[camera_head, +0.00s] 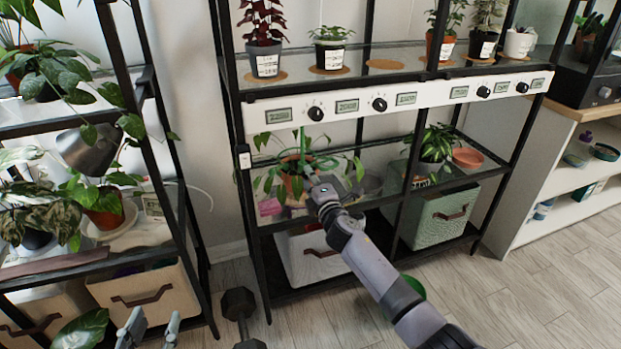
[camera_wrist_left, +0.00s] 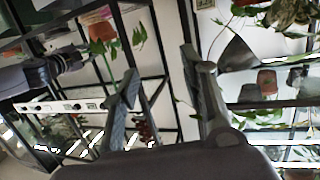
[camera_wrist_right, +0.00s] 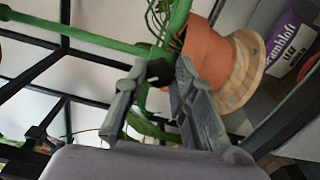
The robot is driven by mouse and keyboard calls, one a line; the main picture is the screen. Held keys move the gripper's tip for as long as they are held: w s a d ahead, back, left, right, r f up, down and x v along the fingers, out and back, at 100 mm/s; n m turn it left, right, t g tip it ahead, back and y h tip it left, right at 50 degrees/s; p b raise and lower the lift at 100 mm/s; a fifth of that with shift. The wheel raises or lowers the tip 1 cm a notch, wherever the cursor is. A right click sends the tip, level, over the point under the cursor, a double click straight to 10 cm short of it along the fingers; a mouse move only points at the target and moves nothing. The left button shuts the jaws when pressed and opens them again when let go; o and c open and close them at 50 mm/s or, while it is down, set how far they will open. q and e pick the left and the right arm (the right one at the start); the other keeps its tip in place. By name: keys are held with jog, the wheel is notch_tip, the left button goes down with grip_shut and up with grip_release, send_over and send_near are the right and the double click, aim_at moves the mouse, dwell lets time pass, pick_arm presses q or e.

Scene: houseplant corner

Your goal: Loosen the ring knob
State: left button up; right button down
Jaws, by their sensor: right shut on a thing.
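A plant in a terracotta pot (camera_head: 291,187) stands on the lower glass shelf of the middle rack, with a green stake (camera_head: 302,145) rising from it. In the right wrist view, the stake (camera_wrist_right: 178,22) meets a long green bar (camera_wrist_right: 80,38) close to a small dark knob (camera_wrist_right: 160,70). My right gripper (camera_head: 325,191) is at this plant, its fingertips (camera_wrist_right: 160,74) closed around the knob, which they partly hide. The terracotta pot (camera_wrist_right: 208,52) is just beyond them. My left gripper (camera_head: 151,325) is open and empty at the lower left, away from the plant.
A white panel with dials (camera_head: 379,104) runs above the plant. A rack upright (camera_head: 404,190) stands to its right. A left rack (camera_head: 60,262) holds potted plants and a lamp (camera_head: 88,150). A dumbbell (camera_head: 240,305) lies on the floor. The floor at right is clear.

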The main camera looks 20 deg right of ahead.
pick_arm(q)
jog(key=s+a+f+g+y+p, duration=0.1)
jog(key=s+a+f+g, duration=0.1)
jog(key=s+f+g, duration=0.2)
jog(key=shift+s+f+g+y+p, duration=0.15)
jog(key=shift+f+g+y+p, duration=0.2)
jog(key=shift+f, duration=1.3)
pick_arm(e)
jog(key=shift+a+n, duration=0.1)
jog(key=shift+n, duration=5.4)
pick_arm(q)
jog(key=shift+a, duration=0.1)
pick_arm(e)
jog(key=c, duration=1.3)
grip_release()
jog(key=s, duration=1.2)
jog(key=shift+d, duration=0.2)
